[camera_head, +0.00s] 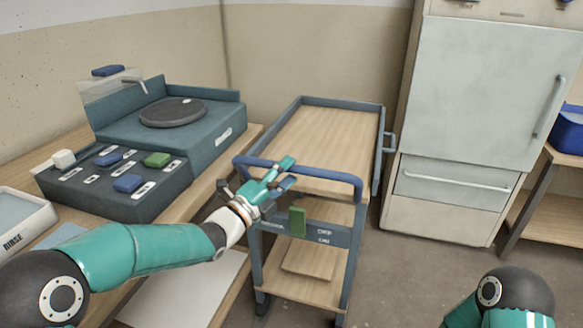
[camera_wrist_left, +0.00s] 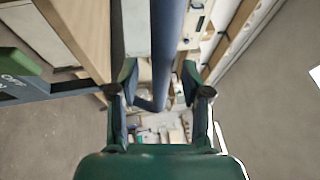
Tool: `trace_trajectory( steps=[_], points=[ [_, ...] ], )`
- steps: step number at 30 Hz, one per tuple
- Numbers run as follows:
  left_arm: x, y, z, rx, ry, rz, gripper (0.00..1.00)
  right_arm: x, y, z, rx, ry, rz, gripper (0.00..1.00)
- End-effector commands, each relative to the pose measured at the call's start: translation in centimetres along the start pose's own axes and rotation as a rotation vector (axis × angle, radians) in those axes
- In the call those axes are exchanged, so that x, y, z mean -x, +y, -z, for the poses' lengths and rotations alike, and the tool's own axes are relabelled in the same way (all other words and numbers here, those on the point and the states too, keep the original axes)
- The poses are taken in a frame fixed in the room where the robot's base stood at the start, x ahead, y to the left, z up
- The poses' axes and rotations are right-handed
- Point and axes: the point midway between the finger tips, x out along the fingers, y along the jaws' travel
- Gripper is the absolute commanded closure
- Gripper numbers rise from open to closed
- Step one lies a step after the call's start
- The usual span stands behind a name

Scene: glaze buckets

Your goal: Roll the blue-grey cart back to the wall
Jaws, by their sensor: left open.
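The blue-grey cart (camera_head: 352,262) stands in the middle of the head view, with a wooden top, a lower wooden shelf and a blue push handle (camera_head: 335,177) on its near side. Its top is empty. My left gripper (camera_head: 285,172) is open at the left part of the handle. In the left wrist view the handle bar (camera_wrist_left: 167,45) runs between the two open fingers (camera_wrist_left: 160,85), and they are not closed on it. The beige wall (camera_head: 310,60) is behind the cart; the floor gap between them is hidden. My right gripper is out of view.
A workbench (camera_head: 190,210) with a teal wheel unit (camera_head: 215,125) and a dark button panel (camera_head: 115,195) stands close along the cart's left. A pale cabinet (camera_head: 485,95) stands to the right. A blue bin (camera_head: 568,132) sits on a shelf far right. Floor (camera_head: 400,285) is clear front right.

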Motion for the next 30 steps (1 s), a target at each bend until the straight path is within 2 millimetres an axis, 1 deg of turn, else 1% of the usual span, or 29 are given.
trace_trajectory(
  steps=[1,3,6,15,16,17,24,30],
  points=[
    [-0.7,0.0,0.1,-0.001,0.001,0.001,0.53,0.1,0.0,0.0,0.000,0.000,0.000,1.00],
    [-1.4,0.0,0.1,0.000,0.001,0.000,0.53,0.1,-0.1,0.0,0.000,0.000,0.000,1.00],
    [-2.0,0.0,0.1,0.001,0.000,0.000,0.53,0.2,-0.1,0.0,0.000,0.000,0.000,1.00],
    [-2.3,0.0,0.1,0.001,0.001,0.000,0.53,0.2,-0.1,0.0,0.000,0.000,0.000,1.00],
    [-2.3,0.0,0.1,0.001,0.001,0.000,0.54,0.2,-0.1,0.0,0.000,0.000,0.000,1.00],
    [-2.3,0.0,0.1,0.001,0.001,0.000,0.59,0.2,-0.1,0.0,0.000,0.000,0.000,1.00],
    [-2.3,0.1,0.1,0.001,0.001,-0.001,0.99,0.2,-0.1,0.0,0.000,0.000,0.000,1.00],
    [-2.2,0.1,0.1,0.002,0.001,-0.003,1.00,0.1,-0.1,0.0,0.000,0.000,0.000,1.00]
  ],
)
